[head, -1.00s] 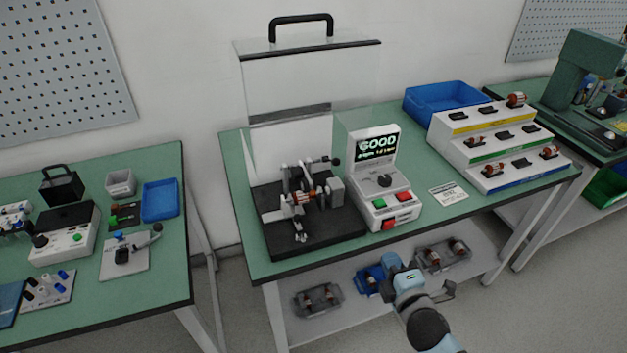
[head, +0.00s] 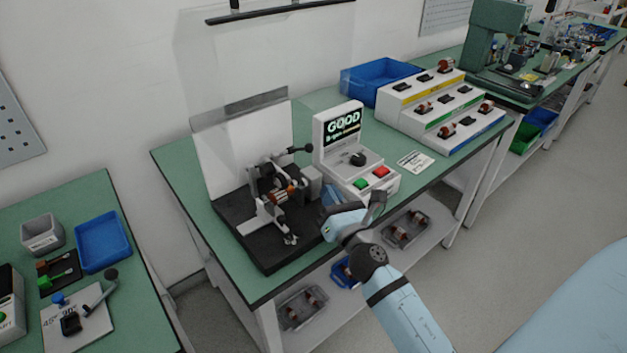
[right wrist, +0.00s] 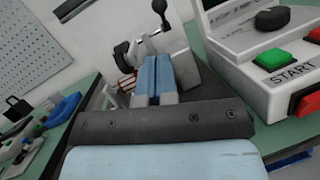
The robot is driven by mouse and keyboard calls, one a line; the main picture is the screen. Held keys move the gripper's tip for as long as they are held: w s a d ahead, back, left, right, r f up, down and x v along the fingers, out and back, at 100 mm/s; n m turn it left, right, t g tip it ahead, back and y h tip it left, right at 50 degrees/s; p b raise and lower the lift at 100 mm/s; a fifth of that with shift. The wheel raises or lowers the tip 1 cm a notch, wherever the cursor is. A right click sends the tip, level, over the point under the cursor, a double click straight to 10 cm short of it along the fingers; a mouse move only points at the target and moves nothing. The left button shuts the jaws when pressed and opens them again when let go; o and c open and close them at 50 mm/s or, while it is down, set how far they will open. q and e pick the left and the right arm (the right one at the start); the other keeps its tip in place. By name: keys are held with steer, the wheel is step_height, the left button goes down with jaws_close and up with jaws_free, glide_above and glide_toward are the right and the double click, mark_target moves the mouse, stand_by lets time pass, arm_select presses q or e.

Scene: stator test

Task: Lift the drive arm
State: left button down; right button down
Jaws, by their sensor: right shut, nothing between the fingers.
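The drive arm (head: 275,158) is a lever with a black ball knob (head: 303,149) on the test fixture, on the black base (head: 262,250). The fixture holds a copper-wound rotor (head: 283,194). In the right wrist view the drive arm's black knob (right wrist: 160,7) stands beyond the fingers. My right gripper (head: 330,208) is at the fixture's front right, short of the knob. Its blue fingers show shut and empty in the right wrist view (right wrist: 155,80). My left gripper is not in view.
The tester (head: 350,150) reads GOOD and stands just right of the fixture, with green and red buttons. A raised clear cover (head: 255,60) is above the fixture. A stepped rotor rack (head: 440,105) and a blue bin (head: 375,78) stand further right.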

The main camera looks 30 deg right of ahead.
steer(key=p+x, duration=0.2)
steer(key=x, duration=0.7)
steer(key=shift+w, duration=0.1)
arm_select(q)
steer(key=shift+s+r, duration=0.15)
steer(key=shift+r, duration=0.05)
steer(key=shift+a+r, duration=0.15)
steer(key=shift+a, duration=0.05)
arm_select(e)
steer(key=shift+r, duration=0.1)
